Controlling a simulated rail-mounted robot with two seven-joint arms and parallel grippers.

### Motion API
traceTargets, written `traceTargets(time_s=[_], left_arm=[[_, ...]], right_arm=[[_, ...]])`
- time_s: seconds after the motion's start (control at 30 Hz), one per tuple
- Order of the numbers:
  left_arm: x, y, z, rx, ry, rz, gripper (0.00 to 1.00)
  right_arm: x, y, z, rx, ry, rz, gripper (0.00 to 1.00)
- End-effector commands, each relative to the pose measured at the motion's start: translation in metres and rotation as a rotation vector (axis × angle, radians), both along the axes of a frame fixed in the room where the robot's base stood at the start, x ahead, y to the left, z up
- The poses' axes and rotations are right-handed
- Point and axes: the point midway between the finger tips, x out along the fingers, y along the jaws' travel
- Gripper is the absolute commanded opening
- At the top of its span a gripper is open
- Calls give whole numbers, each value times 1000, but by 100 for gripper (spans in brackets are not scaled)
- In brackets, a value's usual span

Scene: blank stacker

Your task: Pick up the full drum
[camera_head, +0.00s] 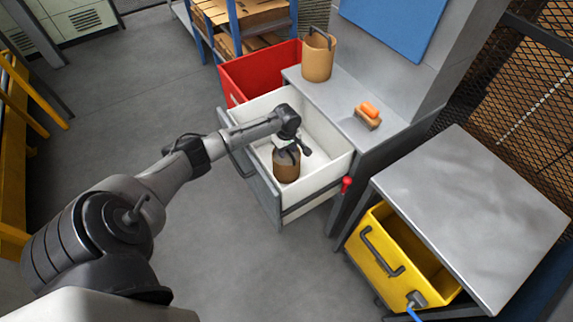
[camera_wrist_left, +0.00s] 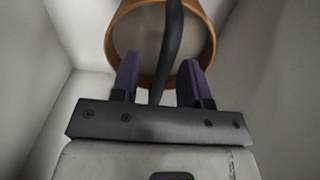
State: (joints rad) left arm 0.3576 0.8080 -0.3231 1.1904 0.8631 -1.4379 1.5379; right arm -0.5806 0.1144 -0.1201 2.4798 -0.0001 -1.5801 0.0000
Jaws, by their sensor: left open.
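A brown drum (camera_head: 286,167) with a dark arched handle stands in the open white-lined drawer (camera_head: 335,160). In the left wrist view the same drum shows its orange-brown rim (camera_wrist_left: 113,42), a plain grey-brown inside and the handle (camera_wrist_left: 172,40). I cannot tell how full it is. My left gripper (camera_head: 287,146) is just above this drum, pointing down. In the left wrist view its fingers (camera_wrist_left: 160,72) are apart, with the handle running between them. A second, tan drum (camera_head: 317,60) with a dark handle stands on the grey counter. My right gripper is not in view.
A red bin (camera_head: 250,73) is behind the drawer. An orange-topped brush or sponge (camera_head: 368,117) lies on the counter (camera_head: 345,92). A yellow bin (camera_head: 385,250) sits under a grey table (camera_head: 475,205) at right.

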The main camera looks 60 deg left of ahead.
Motion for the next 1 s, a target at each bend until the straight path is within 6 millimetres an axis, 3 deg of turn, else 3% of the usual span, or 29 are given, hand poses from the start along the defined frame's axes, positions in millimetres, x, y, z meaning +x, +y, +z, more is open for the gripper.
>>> traceTargets(time_s=[0.67, 1.0], left_arm=[[0, 0, -3, 1, 1, 1, 41], [0, 0, -3, 1, 1, 1, 8]], right_arm=[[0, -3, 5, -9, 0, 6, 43], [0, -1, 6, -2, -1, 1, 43]])
